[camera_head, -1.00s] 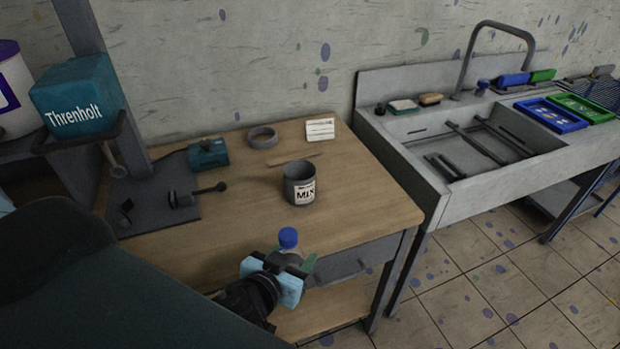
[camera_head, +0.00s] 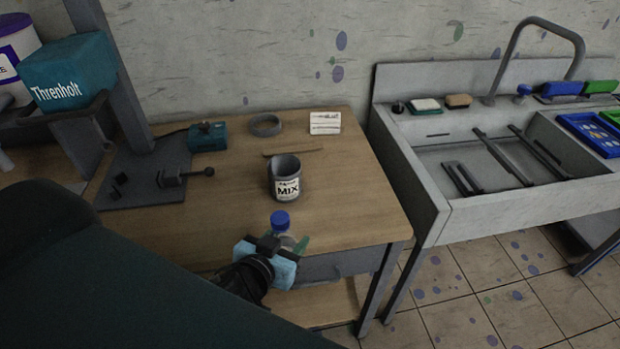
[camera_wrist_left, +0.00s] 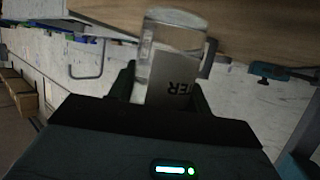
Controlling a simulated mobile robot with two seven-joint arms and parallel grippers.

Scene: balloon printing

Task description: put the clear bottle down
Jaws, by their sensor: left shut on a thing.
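The clear bottle (camera_head: 282,238) with a blue cap (camera_head: 280,220) is upright at the front edge of the wooden table (camera_head: 350,200). My left gripper (camera_head: 272,260) is shut around it. The left wrist view shows the clear bottle (camera_wrist_left: 172,55) between the fingers, with a label ending in "TER". In the head view the gripper hides its lower part, so I cannot tell whether its base touches anything. My right gripper is not in view.
A grey MIX pot (camera_head: 286,180) stands just behind the bottle, with a thin stick (camera_head: 292,153) beyond it. A grey ring (camera_head: 266,125), a white card (camera_head: 325,122) and a teal box (camera_head: 208,137) are farther back. The table's right side is clear; a sink (camera_head: 480,165) stands right.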

